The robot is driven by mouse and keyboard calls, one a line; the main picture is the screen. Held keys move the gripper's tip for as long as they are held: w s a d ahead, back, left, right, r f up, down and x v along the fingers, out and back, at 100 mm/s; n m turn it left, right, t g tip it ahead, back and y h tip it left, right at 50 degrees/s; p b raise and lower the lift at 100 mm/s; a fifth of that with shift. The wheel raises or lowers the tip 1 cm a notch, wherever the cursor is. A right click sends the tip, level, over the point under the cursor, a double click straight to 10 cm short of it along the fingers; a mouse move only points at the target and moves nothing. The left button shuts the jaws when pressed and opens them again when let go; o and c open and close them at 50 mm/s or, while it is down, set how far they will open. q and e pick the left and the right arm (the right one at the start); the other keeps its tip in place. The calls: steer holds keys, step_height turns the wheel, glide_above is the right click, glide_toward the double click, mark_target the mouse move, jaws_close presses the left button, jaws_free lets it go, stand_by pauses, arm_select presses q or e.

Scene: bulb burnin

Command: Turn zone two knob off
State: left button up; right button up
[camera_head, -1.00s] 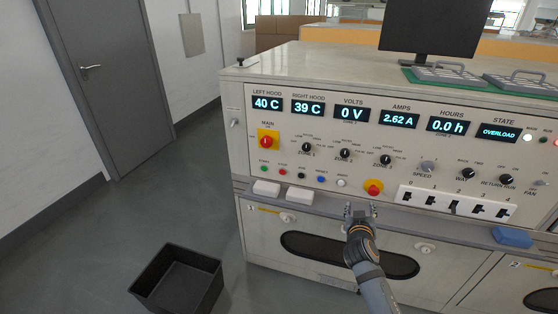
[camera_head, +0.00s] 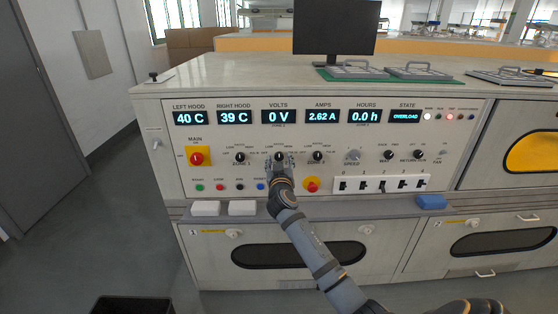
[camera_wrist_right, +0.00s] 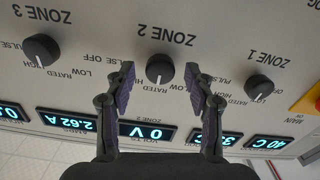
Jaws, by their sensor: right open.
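The zone two knob (camera_wrist_right: 160,68) is a black round knob, upside down in the right wrist view. Its pale pointer mark faces the lower side, toward the RATED lettering. In the head view the knob (camera_head: 279,156) is partly covered by my right gripper (camera_head: 279,166). My right gripper (camera_wrist_right: 160,74) is open, with one finger on each side of the knob. Gaps show between the knob and both fingers in the wrist view. My left gripper is not in view.
The zone three knob (camera_wrist_right: 41,50) and zone one knob (camera_wrist_right: 259,88) flank the zone two knob. A red emergency button (camera_head: 312,184) sits below right. White blocks (camera_head: 242,208) and a blue block (camera_head: 431,202) rest on the ledge (camera_head: 330,207). The state display (camera_head: 404,117) reads OVERLOAD.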

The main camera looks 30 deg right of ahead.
steer(key=shift+w+d, duration=0.15)
steer(key=shift+w, duration=0.1)
jaws_close()
